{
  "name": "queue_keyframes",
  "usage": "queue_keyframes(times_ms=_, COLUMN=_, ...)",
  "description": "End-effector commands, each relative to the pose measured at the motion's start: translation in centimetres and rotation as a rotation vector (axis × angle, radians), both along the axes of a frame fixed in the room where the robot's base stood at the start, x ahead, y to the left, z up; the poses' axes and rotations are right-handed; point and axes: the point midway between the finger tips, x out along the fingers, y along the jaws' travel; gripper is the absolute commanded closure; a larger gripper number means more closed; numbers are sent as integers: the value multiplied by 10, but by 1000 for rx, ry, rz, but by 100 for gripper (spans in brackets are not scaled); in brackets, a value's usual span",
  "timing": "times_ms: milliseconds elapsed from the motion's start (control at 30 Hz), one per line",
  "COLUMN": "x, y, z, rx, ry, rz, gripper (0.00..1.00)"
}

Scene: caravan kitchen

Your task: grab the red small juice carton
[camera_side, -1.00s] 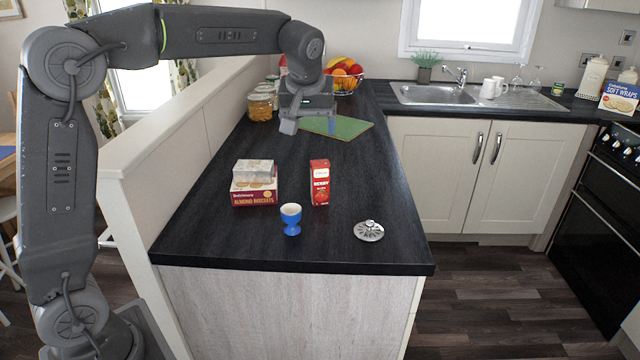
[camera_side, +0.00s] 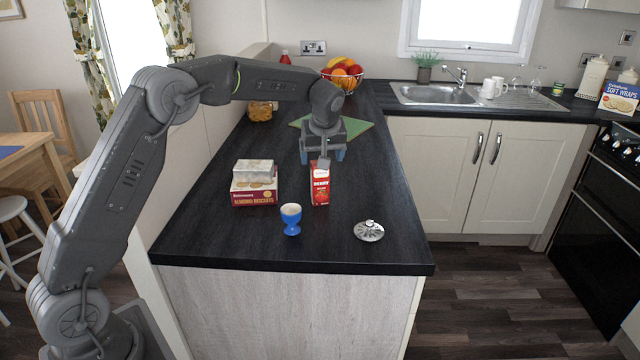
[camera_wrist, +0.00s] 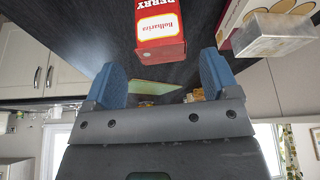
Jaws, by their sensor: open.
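The red juice carton (camera_side: 320,186) stands upright on the dark counter in the side view, marked BERRY. In the wrist view the carton (camera_wrist: 160,30) shows at the top, ahead of the space between the blue fingertips. My gripper (camera_side: 324,158) is open and empty, just behind and above the carton, and partly overlaps its top in the side view. In the wrist view the two fingers of my gripper (camera_wrist: 163,82) stand apart, with nothing between them. I cannot tell whether a finger touches the carton.
An almond biscuits box (camera_side: 254,193) with a pale box (camera_side: 253,167) on it stands left of the carton. A blue egg cup (camera_side: 291,220) and a silver strainer-like disc (camera_side: 369,231) are in front. A green board (camera_side: 357,130) lies behind. The counter right of the carton is clear.

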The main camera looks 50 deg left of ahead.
Motion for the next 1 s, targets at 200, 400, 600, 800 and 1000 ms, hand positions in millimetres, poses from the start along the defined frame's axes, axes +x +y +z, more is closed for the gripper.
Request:
queue_keyframes(times_ms=200, x=-1, y=5, z=-26, rx=0, ry=5, rz=1, gripper=19)
queue_keyframes(times_ms=400, x=3, y=12, z=-48, rx=0, ry=1, rz=0, gripper=19)
queue_keyframes(times_ms=600, x=4, y=13, z=-52, rx=0, ry=0, rz=0, gripper=19)
queue_keyframes(times_ms=800, x=4, y=13, z=-51, rx=0, ry=0, rz=0, gripper=30)
queue_keyframes(times_ms=1000, x=4, y=12, z=-51, rx=0, ry=0, rz=0, gripper=49)
